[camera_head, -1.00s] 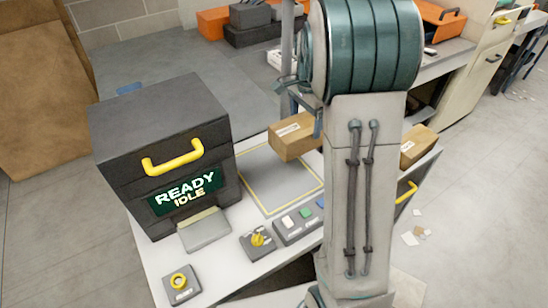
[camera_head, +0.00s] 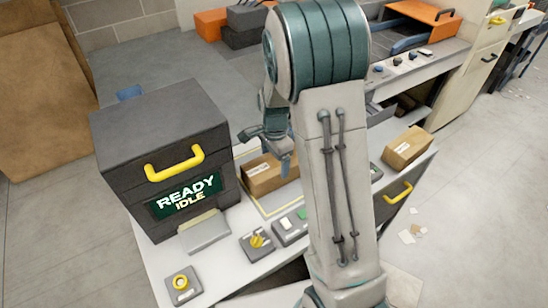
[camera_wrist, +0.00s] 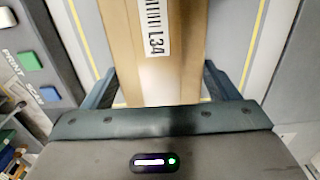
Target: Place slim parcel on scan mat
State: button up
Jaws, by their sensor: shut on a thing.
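The slim parcel (camera_head: 268,175) is a brown cardboard box with a white label. It is over the grey scan mat (camera_head: 245,205) with the yellow border, beside the dark printer. In the wrist view the parcel (camera_wrist: 156,75) runs between the two fingers of my gripper (camera_wrist: 157,88), its label reading L34. My gripper is shut on it. The mat (camera_wrist: 90,10) shows on both sides of the parcel there. I cannot tell whether the parcel touches the mat. My arm hides the mat's right part in the head view.
A dark printer (camera_head: 165,150) reading READY IDLE stands left of the mat. A button panel (camera_head: 291,227) and a yellow-knobbed switch (camera_head: 257,243) sit in front. Another brown parcel (camera_head: 407,148) lies at the worktop's right end.

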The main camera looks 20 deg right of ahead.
aim_at(275, 162)
jog(key=shift+f, duration=0.1)
jog(key=o, duration=1.4)
jog(key=shift+c, duration=0.2)
notch_tip(275, 162, up, 12)
jog(key=s+r+n+t, duration=0.1)
jog(key=s+r+n, duration=0.1)
jog(key=s+n, duration=0.5)
jog(key=s+r+n+t, duration=0.2)
jog(key=s+n, duration=0.5)
jog(key=s, duration=0.7)
jog(key=shift+s+r+n+b, duration=0.15)
jog(key=shift+r+n+b, duration=0.15)
jog(key=shift+b, duration=0.15)
jog(key=shift+a, duration=0.1)
